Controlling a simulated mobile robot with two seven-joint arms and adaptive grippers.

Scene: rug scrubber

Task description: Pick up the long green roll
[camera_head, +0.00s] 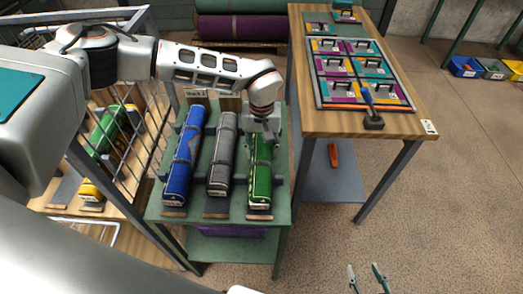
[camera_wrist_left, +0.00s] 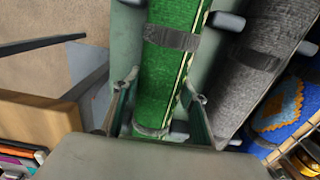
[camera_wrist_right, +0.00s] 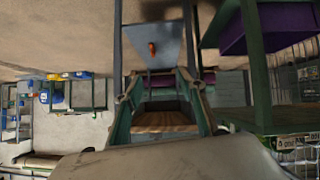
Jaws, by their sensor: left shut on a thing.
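The long green roll (camera_head: 260,178) lies on the green table at the right end of a row of three rolls, between dark pegs. My left gripper (camera_head: 262,138) is over its far part, fingers pointing down. In the left wrist view the green roll (camera_wrist_left: 174,80) runs between the two fingers (camera_wrist_left: 158,110), and the gripper is shut on it. The roll still appears to rest on the table. Grey bands wrap it. My right gripper (camera_head: 369,280) is at the bottom edge of the head view, its fingers apart and empty; it also shows in the right wrist view (camera_wrist_right: 160,92).
A grey roll (camera_head: 222,155) and a blue roll (camera_head: 185,160) lie left of the green one. A wooden table (camera_head: 385,122) with a tray (camera_head: 320,100) of handled blocks and a brush (camera_head: 372,121) stands at right. A wire rack with another green roll (camera_head: 108,130) is at left.

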